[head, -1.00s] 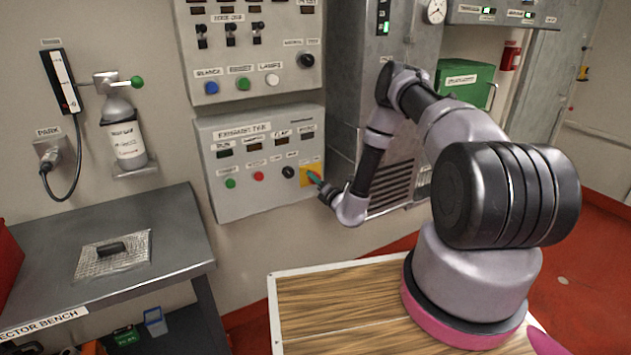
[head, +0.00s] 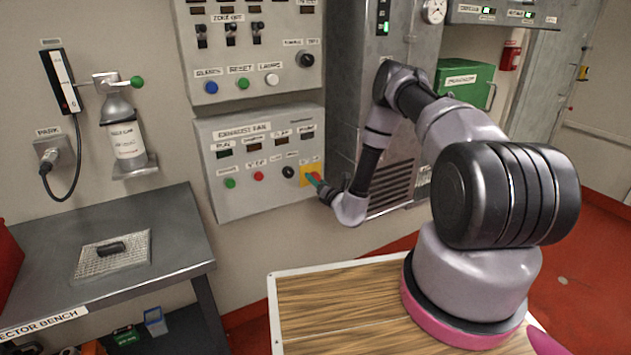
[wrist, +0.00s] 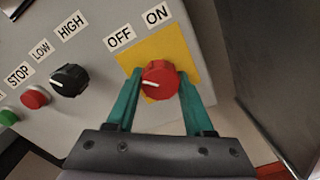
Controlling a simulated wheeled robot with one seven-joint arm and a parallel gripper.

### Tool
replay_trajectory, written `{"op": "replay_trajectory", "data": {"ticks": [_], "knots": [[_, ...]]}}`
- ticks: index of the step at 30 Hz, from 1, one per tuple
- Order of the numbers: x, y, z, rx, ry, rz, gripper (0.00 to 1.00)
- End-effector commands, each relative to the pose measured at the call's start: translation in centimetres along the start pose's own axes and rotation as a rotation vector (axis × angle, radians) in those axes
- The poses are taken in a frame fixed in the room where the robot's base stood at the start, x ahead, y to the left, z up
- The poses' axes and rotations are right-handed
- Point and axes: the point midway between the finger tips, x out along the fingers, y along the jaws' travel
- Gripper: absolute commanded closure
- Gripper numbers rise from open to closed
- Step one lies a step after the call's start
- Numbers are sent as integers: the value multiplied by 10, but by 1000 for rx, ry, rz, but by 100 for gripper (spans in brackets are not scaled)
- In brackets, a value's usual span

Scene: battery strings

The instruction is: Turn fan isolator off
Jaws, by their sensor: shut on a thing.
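The fan isolator is a red rotary knob (wrist: 160,77) on a yellow plate (wrist: 178,45), seen in the wrist view. Its white pointer mark points to the picture's left, on the OFF label's side and away from the ON label. The OFF label (wrist: 120,39) and the ON label (wrist: 157,14) are above the knob. My gripper (wrist: 160,88) has teal fingers on both sides of the knob and is shut on it. In the head view my gripper (head: 316,180) is at the yellow plate (head: 308,173), at the lower right of the exhaust fan panel (head: 255,195); it mostly hides the knob there.
A black selector knob (wrist: 70,80) and a red button (wrist: 35,97) are left of the isolator. A grey louvred cabinet (head: 390,185) stands close on the right. A bench (head: 170,225) is at the left, and another panel (head: 250,50) is above.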

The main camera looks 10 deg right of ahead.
Motion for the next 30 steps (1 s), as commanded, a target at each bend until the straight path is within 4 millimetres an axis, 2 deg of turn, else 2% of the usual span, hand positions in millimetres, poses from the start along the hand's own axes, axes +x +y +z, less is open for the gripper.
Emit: {"op": "replay_trajectory", "data": {"ticks": [3, 4, 6, 15, 19, 23, 30], "knots": [[-1, -1, -1, -1, 3, -2, 100], [-1, -1, -1, -1, 3, -2, 44], [-1, -1, -1, 0, 3, -2, 19], [-1, 0, 0, 1, 1, -1, 19], [-9, -1, -1, 2, 3, -2, 19], [-30, -1, -1, 3, 3, -4, 19], [-79, -1, -1, 3, 4, -4, 19]]}}
